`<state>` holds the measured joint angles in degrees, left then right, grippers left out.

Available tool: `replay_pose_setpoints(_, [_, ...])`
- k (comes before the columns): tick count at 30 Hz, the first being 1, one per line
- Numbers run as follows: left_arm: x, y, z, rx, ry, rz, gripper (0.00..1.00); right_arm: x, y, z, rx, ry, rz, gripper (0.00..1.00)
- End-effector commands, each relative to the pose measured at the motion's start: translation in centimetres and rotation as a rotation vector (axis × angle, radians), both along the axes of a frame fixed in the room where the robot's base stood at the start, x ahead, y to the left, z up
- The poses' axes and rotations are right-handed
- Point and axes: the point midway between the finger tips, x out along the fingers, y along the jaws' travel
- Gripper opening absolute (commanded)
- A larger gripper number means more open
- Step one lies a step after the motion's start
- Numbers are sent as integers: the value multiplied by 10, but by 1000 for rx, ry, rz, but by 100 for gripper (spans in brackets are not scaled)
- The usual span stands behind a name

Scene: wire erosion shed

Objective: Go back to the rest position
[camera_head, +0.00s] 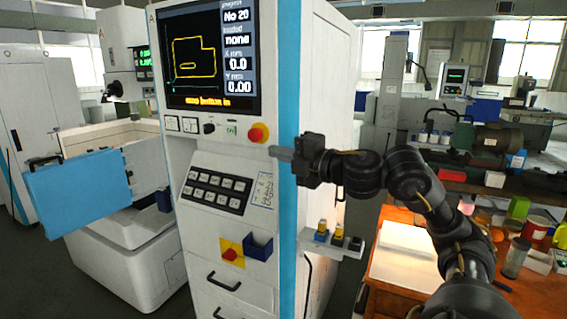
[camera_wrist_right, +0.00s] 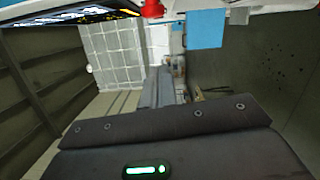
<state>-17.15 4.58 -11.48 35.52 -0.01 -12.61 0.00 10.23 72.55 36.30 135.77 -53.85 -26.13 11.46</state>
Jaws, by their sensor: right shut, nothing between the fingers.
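My right gripper (camera_head: 281,153) is in the head view, in front of the machine's control cabinet (camera_head: 275,225), at the height of the red stop button (camera_head: 258,133). Its fingers point left and are shut with nothing between them. The fingertips are close below and right of the red button; I cannot tell whether they touch it. In the right wrist view the shut fingers (camera_wrist_right: 160,86) show in the middle, with the red button (camera_wrist_right: 152,9) at the top edge. The screen (camera_head: 210,55) reads "stop button in". My left gripper is not in view.
A blue door panel (camera_head: 78,192) stands open at the left. A small shelf (camera_head: 335,243) with little blocks sticks out from the cabinet below my right arm. An orange table (camera_head: 385,287) with a white sheet and several containers is at the right. A dark bench with machine tools stands behind.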

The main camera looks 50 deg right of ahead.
Motion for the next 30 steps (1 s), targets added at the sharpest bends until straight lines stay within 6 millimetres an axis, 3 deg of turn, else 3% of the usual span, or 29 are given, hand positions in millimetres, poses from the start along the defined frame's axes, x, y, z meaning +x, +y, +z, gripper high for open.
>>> replay_pose_setpoints(7, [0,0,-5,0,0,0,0,-10,-2,-1,-1,1,-3,0])
replay_pose_setpoints(25, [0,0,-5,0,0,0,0,-9,-2,-2,2,2,-3,0])
replay_pose_setpoints(28, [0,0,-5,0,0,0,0,-4,-2,-18,41,16,-10,0])
replay_pose_setpoints(30, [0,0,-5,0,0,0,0,4,-1,-46,108,35,-26,0])
